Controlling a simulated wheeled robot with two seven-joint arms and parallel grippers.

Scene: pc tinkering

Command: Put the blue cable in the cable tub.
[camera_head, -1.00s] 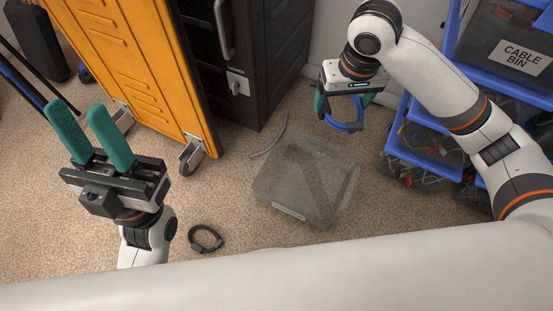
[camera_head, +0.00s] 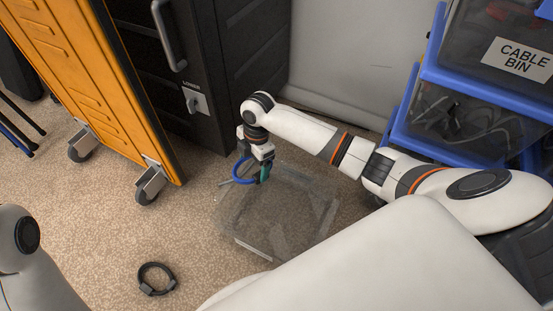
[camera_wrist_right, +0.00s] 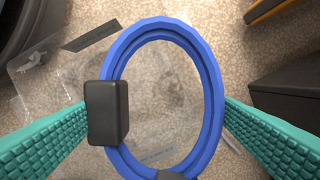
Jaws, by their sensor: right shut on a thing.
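The blue cable (camera_head: 239,173) is a coiled ring held in my right gripper (camera_head: 258,170), over the far left part of the clear tub (camera_head: 302,208). In the right wrist view the blue ring (camera_wrist_right: 213,95), with a black connector block (camera_wrist_right: 107,112), sits between the two teal fingers of the right gripper (camera_wrist_right: 160,112). The see-through tub stands on the floor, with a pale label on its near side. The cable appears above it; its exact height is unclear. Only a white link of my left arm shows at the left edge; the left gripper is out of view.
A black cable coil (camera_head: 156,279) lies on the carpet left of the tub. An orange cabinet (camera_head: 85,75) on casters and a black cabinet (camera_head: 185,60) stand behind. Blue-rimmed bins (camera_head: 450,75), one labelled CABLE BIN, are stacked at right. Carpet between the black coil and tub is clear.

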